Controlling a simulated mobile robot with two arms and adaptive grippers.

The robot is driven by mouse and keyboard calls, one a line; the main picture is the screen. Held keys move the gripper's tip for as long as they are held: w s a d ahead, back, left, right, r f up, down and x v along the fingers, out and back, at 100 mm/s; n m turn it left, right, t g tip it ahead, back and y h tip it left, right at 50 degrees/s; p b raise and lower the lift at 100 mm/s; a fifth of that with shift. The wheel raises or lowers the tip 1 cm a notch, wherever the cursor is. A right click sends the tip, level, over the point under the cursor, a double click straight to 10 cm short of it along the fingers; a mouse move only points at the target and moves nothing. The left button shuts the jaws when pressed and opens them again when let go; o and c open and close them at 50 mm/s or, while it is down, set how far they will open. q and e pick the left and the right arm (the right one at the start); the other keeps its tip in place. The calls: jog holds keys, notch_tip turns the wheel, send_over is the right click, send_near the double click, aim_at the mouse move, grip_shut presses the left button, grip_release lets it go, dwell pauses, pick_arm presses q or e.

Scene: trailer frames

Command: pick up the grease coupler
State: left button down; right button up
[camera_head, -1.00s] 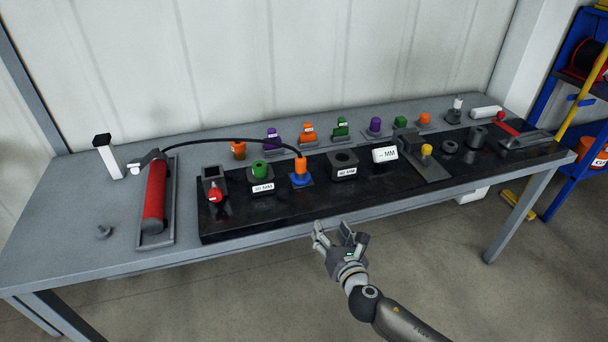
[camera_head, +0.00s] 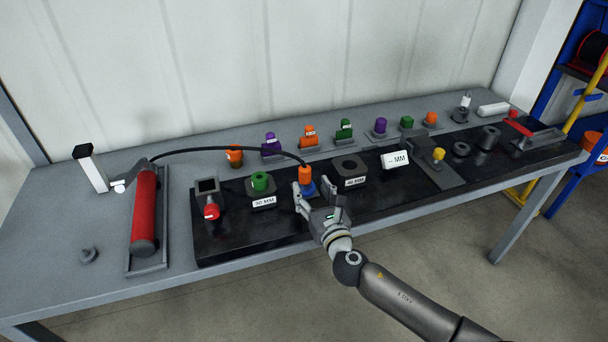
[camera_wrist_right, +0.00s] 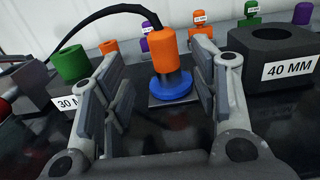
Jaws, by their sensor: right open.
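The grease coupler is likely the orange cylinder (camera_head: 305,174) at the end of a black hose, standing upright on a blue round base (camera_head: 307,189). In the right wrist view the orange cylinder (camera_wrist_right: 162,50) and its blue base (camera_wrist_right: 171,86) show between and beyond the fingers. My right gripper (camera_head: 318,191) is open and empty just in front of the coupler, with its fingers pointing at it. In the right wrist view the open fingers (camera_wrist_right: 165,100) lie left and right of it; I see no contact. My left gripper is not in view.
A block marked 30 MM with a green cylinder (camera_head: 260,182) stands left of the coupler. A block marked 40 MM (camera_head: 350,171) stands right. The black hose (camera_head: 230,150) runs to a red grease gun (camera_head: 145,210). The black mat's front strip (camera_head: 250,240) is clear.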

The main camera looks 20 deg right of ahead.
aim_at(307, 177)
jog(key=shift+w, duration=1.15)
jog(key=shift+w+d+f, duration=0.1)
jog(key=shift+w, duration=2.3)
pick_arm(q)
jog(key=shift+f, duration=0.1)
pick_arm(e)
jog(key=c, duration=1.1)
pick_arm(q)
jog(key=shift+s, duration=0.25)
pick_arm(e)
jog(key=shift+r, duration=0.2)
